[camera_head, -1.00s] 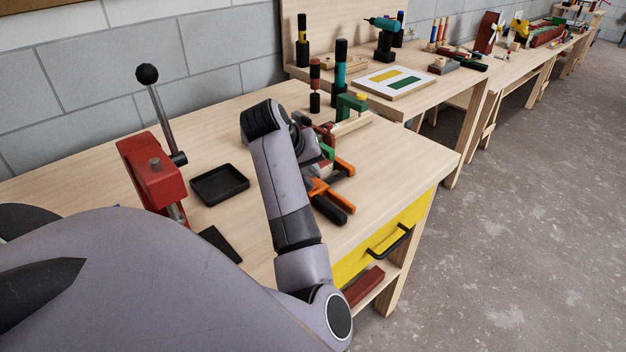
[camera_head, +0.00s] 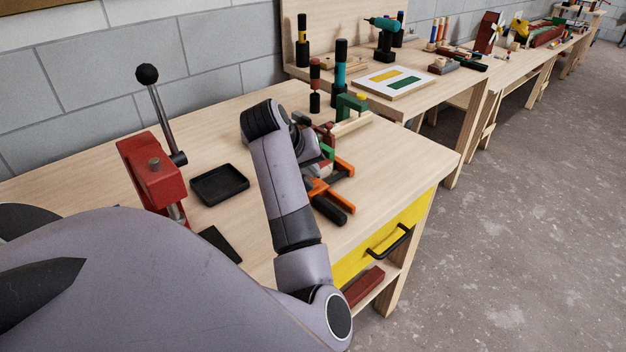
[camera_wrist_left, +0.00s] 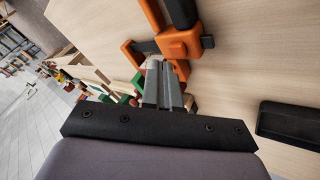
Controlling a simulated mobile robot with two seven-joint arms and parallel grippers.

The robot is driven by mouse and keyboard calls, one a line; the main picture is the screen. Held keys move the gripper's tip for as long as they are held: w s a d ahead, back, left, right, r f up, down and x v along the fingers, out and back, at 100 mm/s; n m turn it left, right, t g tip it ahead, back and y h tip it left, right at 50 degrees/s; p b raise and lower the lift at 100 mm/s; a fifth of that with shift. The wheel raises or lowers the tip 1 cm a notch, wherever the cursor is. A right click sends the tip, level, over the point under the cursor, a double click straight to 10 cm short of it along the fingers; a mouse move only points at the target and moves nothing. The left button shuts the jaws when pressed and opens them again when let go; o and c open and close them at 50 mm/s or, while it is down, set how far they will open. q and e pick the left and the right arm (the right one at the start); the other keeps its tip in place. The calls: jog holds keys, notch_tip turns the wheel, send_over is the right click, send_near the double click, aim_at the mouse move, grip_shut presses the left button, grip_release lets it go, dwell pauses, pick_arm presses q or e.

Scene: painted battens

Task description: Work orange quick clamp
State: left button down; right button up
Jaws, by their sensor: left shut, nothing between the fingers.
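The orange quick clamp (camera_head: 342,168) lies on the near workbench by its right edge, with its black handle (camera_head: 332,209) toward the front. My left arm's grey links cover part of it in the head view. In the left wrist view the clamp's orange body (camera_wrist_left: 181,46), black bar and part of the handle show just beyond the fingertips. My left gripper (camera_wrist_left: 167,66) is shut and empty, its fingers together close to the clamp body. Whether they touch it I cannot tell. My right gripper is in neither view.
A red lever press (camera_head: 154,172) and a black tray (camera_head: 219,184) stand left of my arm. A green block (camera_head: 350,104) and upright tools stand behind the clamp. The bench (camera_head: 410,160) is clear to the clamp's right, above a yellow drawer (camera_head: 400,225).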

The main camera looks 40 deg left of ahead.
pick_arm(q)
jog(key=shift+f, duration=0.35)
jog(key=shift+f, duration=0.6)
dwell(0.7)
jog(key=shift+r+p, duration=0.1)
jog(key=shift+p, duration=0.25)
jog(key=shift+r+p, duration=0.9)
jog(key=shift+p, duration=0.35)
